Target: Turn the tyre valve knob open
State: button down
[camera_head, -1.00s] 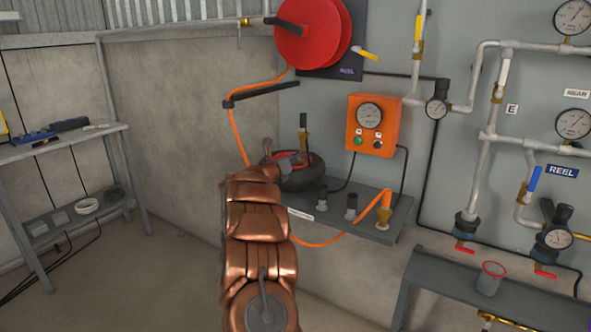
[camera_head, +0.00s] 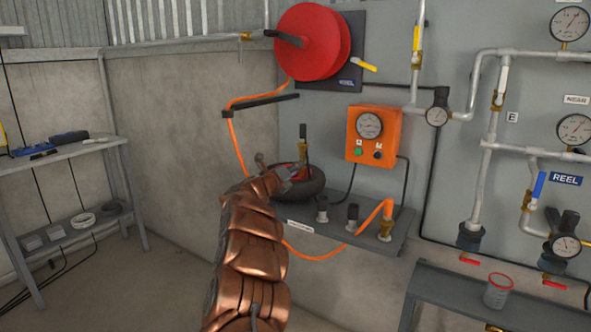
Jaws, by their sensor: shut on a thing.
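A dark tyre (camera_head: 318,189) with a red hub lies on the grey wall shelf (camera_head: 365,232). My gripper (camera_head: 281,168) is at the tyre's upper left side, at the end of my copper-coloured arm. It is shut on a small part that the hand hides. I cannot make out the tyre valve knob itself, so I cannot tell whether it is the held part or how far it is turned. A brass fitting with a black upright handle (camera_head: 303,145) stands just behind the tyre, right of the gripper.
An orange gauge box (camera_head: 371,136) is on the wall right of the tyre. An orange hose (camera_head: 236,140) hangs from the red reel (camera_head: 311,41) behind my arm. Several fittings stand on the shelf's front. Pipes and gauges (camera_head: 574,130) fill the right wall. A bench (camera_head: 85,145) is at left.

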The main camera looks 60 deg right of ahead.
jog(key=n+p, duration=0.1)
jog(key=n, duration=0.1)
jog(key=n+p, duration=0.2)
jog(key=shift+r+n, duration=0.35)
jog(key=shift+n, duration=0.05)
jog(key=n+p, duration=0.2)
jog(key=n, duration=0.1)
jog(key=shift+r+n+t+p, duration=0.15)
jog(key=shift+n+t+p, duration=0.15)
jog(key=shift+n+p, duration=0.1)
jog(key=n+p, duration=0.4)
jog(key=shift+n, duration=0.4)
jog(key=n+p, duration=0.3)
jog(key=p, duration=0.1)
jog(key=shift+w+r+n+t, duration=0.1)
jog(key=shift+n+t, duration=0.2)
jog(key=shift+n, duration=0.1)
jog(key=n+p, duration=0.4)
jog(key=p, duration=0.1)
jog(key=shift+n, duration=0.3)
jog(key=n+p, duration=0.4)
jog(key=shift+n+p, duration=0.3)
jog(key=shift+f+n+p, duration=0.2)
jog(key=shift+n+p, duration=0.45)
jog(key=shift+n, duration=0.05)
jog(key=shift+f+n+p, duration=0.15)
jog(key=shift+n+p, duration=0.5)
jog(key=shift+n, duration=0.05)
jog(key=shift+f, duration=0.1)
